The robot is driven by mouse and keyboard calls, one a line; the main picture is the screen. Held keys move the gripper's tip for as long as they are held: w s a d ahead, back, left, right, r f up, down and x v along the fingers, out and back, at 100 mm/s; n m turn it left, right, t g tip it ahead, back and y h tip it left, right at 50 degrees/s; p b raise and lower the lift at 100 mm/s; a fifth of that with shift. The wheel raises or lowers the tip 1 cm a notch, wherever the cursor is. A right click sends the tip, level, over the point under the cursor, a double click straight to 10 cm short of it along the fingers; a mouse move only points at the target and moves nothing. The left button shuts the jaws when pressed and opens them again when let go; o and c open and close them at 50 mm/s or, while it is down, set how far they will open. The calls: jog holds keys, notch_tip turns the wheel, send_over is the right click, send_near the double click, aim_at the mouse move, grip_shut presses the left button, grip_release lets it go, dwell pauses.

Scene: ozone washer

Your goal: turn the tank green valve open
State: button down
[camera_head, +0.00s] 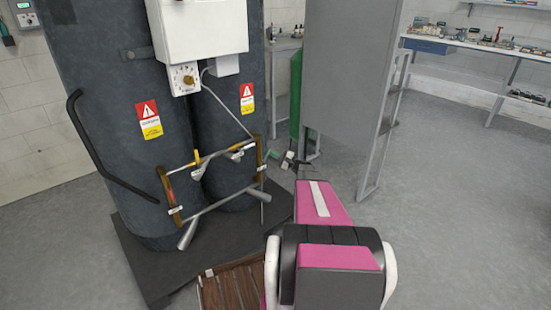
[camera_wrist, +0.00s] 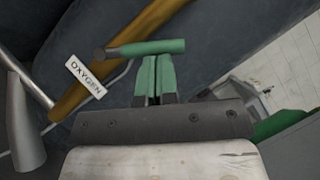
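The green valve handle (camera_wrist: 150,47) is a short bar with a grey end, lying across the upper middle of the wrist view. It shows small and partly hidden in the head view (camera_head: 272,156), at the right of the pipe frame. My gripper (camera_wrist: 155,60) has two green-faced fingers close together, with only a thin dark slit between them. Their tips reach the handle's lower edge; I cannot tell whether they touch it. The handle lies across the tips, not visibly between them. In the head view my gripper (camera_head: 289,160) is small beside the valve.
Dark tanks (camera_head: 100,120) stand on a dark base at the left. A brass pipe (camera_wrist: 115,60) with an OXYGEN label (camera_wrist: 86,78) runs close to the handle. A grey panel (camera_head: 350,65) and a green cylinder (camera_head: 296,95) stand behind. The floor at the right is clear.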

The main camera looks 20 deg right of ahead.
jog(key=n+g, duration=0.1)
jog(key=a+r+n+g+h, duration=0.1)
jog(key=n, duration=0.1)
jog(key=a+r+n, duration=0.1)
jog(key=n, duration=0.1)
jog(key=shift+s+a+r+g, duration=0.2)
jog(key=shift+s+a+g, duration=0.05)
jog(key=shift+s+g, duration=0.15)
jog(key=shift+a, duration=0.1)
dwell(0.5)
